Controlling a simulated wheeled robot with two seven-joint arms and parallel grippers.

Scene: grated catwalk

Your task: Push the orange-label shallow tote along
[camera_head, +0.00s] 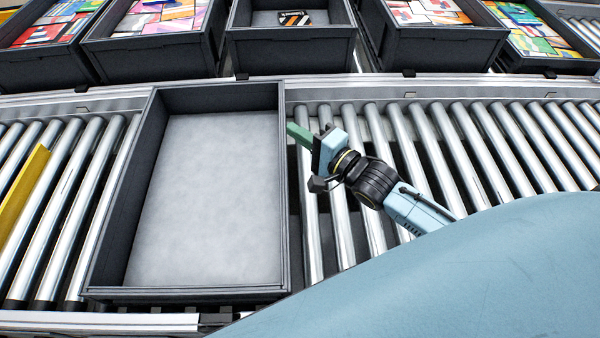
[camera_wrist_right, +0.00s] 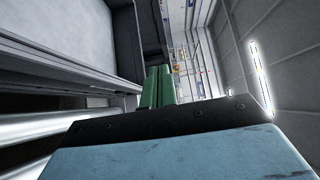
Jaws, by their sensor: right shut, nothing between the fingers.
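A shallow dark grey tote (camera_head: 137,170) with a light grey, empty floor sits on the near roller conveyor. No orange label shows on the sides I can see. My right gripper (camera_head: 291,129) is shut and empty, its green fingers at the upper part of the tote's right wall. I cannot tell whether the fingertips touch it. In the right wrist view the green fingers (camera_wrist_right: 157,87) are together, and the tote (camera_wrist_right: 60,50) shows at the upper left. My left gripper is not in view.
Silver rollers (camera_head: 480,150) run left and right of the tote. A yellow bar (camera_head: 23,187) lies across the rollers at the left. Behind a metal rail, several dark totes (camera_head: 290,50) stand in a row, some with colourful contents. My blue body part covers the lower right.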

